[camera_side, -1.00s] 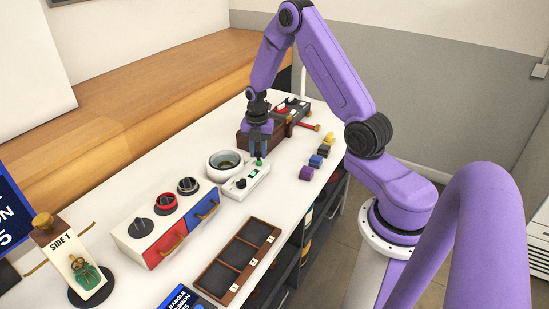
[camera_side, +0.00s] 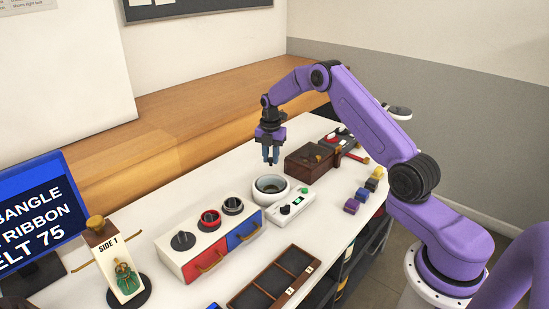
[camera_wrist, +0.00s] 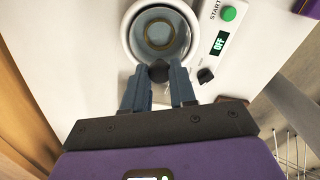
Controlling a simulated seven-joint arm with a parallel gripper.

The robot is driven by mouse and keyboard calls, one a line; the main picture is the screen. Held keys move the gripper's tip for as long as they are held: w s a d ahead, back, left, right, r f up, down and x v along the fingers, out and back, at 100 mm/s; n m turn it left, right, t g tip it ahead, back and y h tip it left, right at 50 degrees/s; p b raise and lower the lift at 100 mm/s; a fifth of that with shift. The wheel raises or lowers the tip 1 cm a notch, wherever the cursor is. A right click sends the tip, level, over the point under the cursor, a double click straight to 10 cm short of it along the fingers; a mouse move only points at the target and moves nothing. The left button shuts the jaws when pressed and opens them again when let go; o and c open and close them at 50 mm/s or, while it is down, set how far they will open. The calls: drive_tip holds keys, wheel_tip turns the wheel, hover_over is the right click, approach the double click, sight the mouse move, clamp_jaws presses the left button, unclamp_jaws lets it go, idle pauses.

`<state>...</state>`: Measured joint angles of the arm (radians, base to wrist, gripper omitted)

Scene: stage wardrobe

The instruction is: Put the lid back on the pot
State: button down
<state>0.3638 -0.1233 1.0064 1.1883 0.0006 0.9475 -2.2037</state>
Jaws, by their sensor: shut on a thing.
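The pot (camera_side: 257,190) is a white round vessel with a grey inside, standing open on the white table. In the wrist view the pot (camera_wrist: 128,40) shows its inside, with a gold ring-like shape (camera_wrist: 146,36) in it. My gripper (camera_side: 271,161) is above the pot, pointing down, with a gap beneath it in the side view. In the wrist view my gripper (camera_wrist: 158,78) is shut on a small dark thing (camera_wrist: 158,71) that overlaps the pot's near rim. I cannot tell whether it is the lid's knob. No lid can be made out clearly.
A white control box (camera_side: 291,209) with a green button and a display reading OFF stands beside the pot. A brown box (camera_side: 309,161) is behind it. A red-and-blue drawer unit (camera_side: 226,244) with several knobs and a compartment tray (camera_side: 257,290) are nearer. Small coloured blocks (camera_side: 352,206) lie right.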

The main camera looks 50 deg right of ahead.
sight(271, 165)
drive_tip(key=shift+f, duration=3)
drive_tip(key=shift+f, duration=0.2)
drive_tip(key=shift+c, duration=1.8)
unclamp_jaws()
drive_tip(key=shift+r, duration=3.5)
